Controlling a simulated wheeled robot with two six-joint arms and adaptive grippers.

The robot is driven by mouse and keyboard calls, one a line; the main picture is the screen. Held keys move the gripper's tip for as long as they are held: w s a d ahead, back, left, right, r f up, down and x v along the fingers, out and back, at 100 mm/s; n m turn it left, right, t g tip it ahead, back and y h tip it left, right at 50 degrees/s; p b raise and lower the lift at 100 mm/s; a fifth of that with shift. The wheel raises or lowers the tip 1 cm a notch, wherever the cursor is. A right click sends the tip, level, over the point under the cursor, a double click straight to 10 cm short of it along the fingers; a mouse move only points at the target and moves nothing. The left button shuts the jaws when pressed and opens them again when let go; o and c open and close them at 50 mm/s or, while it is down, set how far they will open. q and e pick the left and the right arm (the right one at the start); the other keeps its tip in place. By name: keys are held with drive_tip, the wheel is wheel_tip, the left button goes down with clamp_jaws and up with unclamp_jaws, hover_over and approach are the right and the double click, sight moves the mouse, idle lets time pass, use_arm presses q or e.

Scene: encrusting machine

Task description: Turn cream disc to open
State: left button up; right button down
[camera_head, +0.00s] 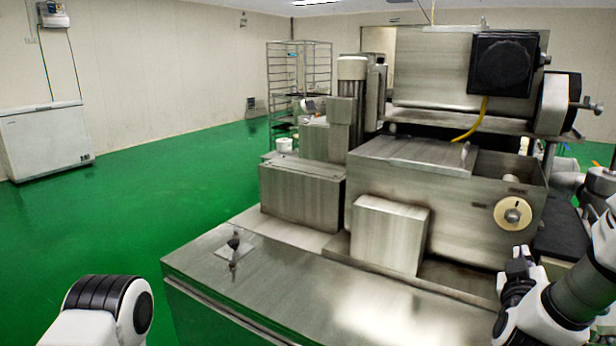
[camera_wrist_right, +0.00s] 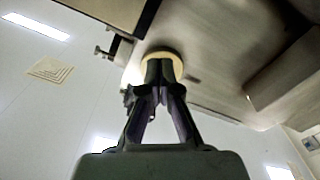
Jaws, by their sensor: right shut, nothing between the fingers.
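The cream disc (camera_head: 513,214) is a round knob with a darker metal centre on the front face of the steel machine (camera_head: 420,190), at the right in the head view. My right gripper (camera_head: 520,254) is just below the disc in that view, with its fingers pointing up. In the right wrist view the fingers (camera_wrist_right: 160,68) are shut and empty. They cover the middle of the cream disc (camera_wrist_right: 176,58), whose rim shows behind the tips. I cannot tell whether they touch it. Of my left arm only a white and black link shows at the bottom left; its gripper is out of view.
A steel box (camera_head: 389,234) stands left of the disc on the machine. A flat steel tabletop (camera_head: 290,290) lies in front. A black box (camera_head: 503,64) with a yellow cable hangs above. A white freezer (camera_head: 45,139) stands far left. The green floor at left is clear.

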sight(518, 232)
drive_tip(key=p+x, duration=0.1)
drive_tip(key=x, duration=0.5)
drive_tip(key=shift+w+d+f, duration=0.1)
drive_tip(key=shift+w, duration=0.6)
drive_tip(key=shift+s, duration=0.15)
